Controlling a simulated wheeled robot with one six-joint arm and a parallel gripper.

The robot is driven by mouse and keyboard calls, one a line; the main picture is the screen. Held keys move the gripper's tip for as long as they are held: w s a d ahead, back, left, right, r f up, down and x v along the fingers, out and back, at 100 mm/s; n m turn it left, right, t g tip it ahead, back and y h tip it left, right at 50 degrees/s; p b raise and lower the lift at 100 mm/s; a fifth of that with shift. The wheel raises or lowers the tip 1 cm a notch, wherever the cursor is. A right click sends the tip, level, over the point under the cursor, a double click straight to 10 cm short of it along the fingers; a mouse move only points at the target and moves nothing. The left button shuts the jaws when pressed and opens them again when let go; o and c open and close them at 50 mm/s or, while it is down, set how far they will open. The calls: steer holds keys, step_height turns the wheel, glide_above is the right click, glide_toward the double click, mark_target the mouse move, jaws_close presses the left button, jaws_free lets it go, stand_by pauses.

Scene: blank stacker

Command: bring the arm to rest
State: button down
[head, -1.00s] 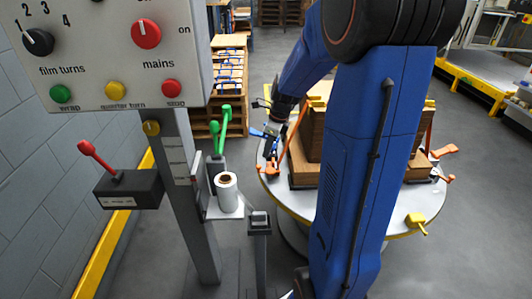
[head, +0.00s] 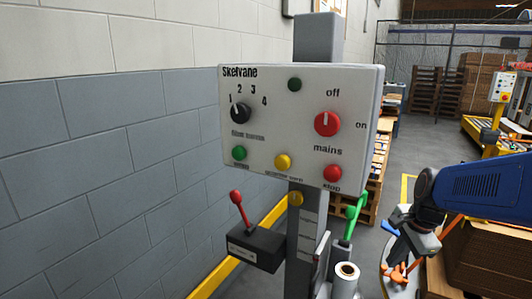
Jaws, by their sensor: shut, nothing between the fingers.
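My blue arm (head: 485,190) comes in from the right edge. At its end my gripper (head: 402,262) points down over the left rim of the turntable, close to an orange clamp (head: 397,275). Its fingers are small and dark here. They look shut with nothing between them. A blue lever (head: 390,228) shows beside the wrist. I cannot tell whether the gripper touches the clamp. The rest of the arm is out of the picture.
A control panel (head: 300,120) with knobs and buttons stands on a grey post left of the arm. A red-handled lever box (head: 257,247), a green lever (head: 354,215) and a white roll (head: 346,278) are below it. Brown cartons (head: 490,265) stand right of the gripper.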

steer(key=s+a+r+n+t, duration=0.1)
steer(key=s+a+n, duration=0.2)
steer(key=s+n, duration=0.5)
steer(key=s+a+r+n+t+h, duration=0.1)
steer(key=s+a+r+n, duration=0.1)
steer(key=s+n, duration=0.7)
steer(key=shift+a, duration=0.55)
steer(key=shift+s+r, duration=0.1)
steer(key=shift+s, duration=0.1)
